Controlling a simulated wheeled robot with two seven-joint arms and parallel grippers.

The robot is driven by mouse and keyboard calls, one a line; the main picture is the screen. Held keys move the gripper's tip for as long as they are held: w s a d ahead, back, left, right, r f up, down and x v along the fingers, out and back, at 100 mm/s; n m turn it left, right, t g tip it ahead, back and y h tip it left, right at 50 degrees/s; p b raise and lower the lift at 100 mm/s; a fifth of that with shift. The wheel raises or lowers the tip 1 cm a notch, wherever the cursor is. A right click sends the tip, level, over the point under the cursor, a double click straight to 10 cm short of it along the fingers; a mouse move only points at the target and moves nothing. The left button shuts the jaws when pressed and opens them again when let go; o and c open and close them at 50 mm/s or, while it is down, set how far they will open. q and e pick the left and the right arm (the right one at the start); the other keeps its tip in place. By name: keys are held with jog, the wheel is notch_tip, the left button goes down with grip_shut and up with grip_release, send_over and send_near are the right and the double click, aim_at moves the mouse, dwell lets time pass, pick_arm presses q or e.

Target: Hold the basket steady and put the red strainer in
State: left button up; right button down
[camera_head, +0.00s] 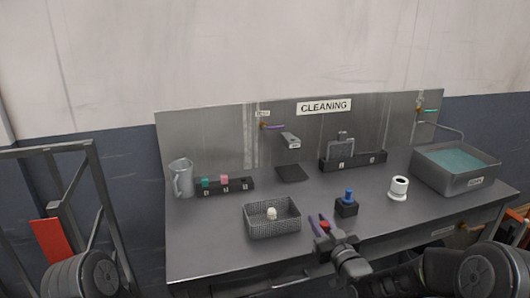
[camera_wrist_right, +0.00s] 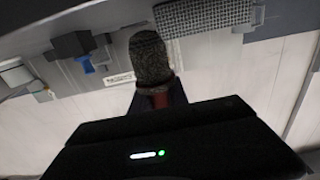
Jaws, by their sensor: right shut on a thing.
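The basket (camera_head: 253,232) is a grey mesh tray on the front of the table, with a small cream-coloured thing inside; part of it shows at the top of the right wrist view (camera_wrist_right: 205,16). My right gripper (camera_head: 321,228) is at the table's front edge, to the right of the basket and apart from it. It is shut on the red strainer (camera_head: 324,225), of which only a small red part shows there. In the right wrist view the strainer's dark mesh (camera_wrist_right: 150,52) points away from the gripper. My left gripper is not in view.
A dark block with a blue top (camera_head: 347,207) and a white cylinder (camera_head: 398,188) stand right of the basket. A water-filled sink (camera_head: 455,180) is at the far right. A clear jug (camera_head: 182,178) and a labelled rack (camera_head: 238,184) stand behind left. The front left table is clear.

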pick_arm(q)
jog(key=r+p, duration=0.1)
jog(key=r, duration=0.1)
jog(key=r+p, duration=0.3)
jog(key=p, duration=0.1)
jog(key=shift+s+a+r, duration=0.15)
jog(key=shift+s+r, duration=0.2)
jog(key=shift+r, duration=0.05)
pick_arm(e)
jog(key=w+a+r+n+g+y, duration=0.5)
jog(key=w+a+r+n+y, duration=0.1)
jog(key=w+a+r, duration=0.7)
jog(key=a+y, duration=0.1)
jog(key=a, duration=0.1)
jog(key=shift+a+r+y, duration=0.3)
jog(key=shift+y, duration=0.1)
pick_arm(q)
jog(key=shift+p, duration=0.3)
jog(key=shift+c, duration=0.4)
pick_arm(e)
jog(key=shift+s, duration=0.1)
